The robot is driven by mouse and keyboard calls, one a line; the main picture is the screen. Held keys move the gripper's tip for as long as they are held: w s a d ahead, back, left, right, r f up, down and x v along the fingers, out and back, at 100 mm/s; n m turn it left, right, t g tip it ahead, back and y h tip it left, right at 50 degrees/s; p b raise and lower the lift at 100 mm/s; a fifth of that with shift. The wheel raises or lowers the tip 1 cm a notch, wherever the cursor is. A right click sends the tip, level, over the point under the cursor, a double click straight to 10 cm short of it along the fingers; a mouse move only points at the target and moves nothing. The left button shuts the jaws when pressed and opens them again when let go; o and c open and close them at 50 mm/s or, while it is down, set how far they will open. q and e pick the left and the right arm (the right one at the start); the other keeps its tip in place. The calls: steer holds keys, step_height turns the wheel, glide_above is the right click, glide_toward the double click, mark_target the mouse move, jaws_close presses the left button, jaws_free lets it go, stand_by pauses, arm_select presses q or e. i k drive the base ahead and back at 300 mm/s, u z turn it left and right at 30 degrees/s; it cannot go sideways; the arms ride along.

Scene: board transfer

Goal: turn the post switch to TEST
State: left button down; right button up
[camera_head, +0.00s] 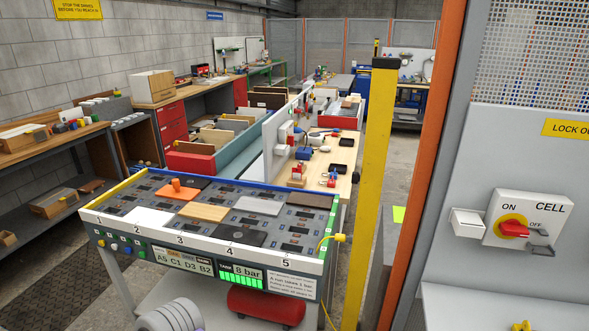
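A switch box (495,230) marked CELL, ON and OFF is on the grey panel at the right. Its red handle (513,228) sits on a yellow disc and lies roughly level, though its exact setting is hard to tell. A grey hasp-like part (541,242) is below the OFF mark. A yellow post (370,190) with a black cap stands left of the panel. I see no switch marked TEST on its visible face. Neither of my grippers shows; a grey rounded part at the bottom left looks like my own arm.
A fixture table (205,250) with numbered columns, several boards and a display reading "8 bar" stands at centre left. A red tank (266,308) is under it. An orange frame post (430,165) edges the panel. A white shelf (480,310) juts out below the switch box.

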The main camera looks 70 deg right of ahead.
mark_target(355, 178)
steer(key=i, duration=0.75)
steer(key=z, duration=3.35)
steer(key=k, duration=0.5)
steer(key=u, duration=1.7)
steer(key=i, duration=0.95)
steer(key=z, duration=1.3)
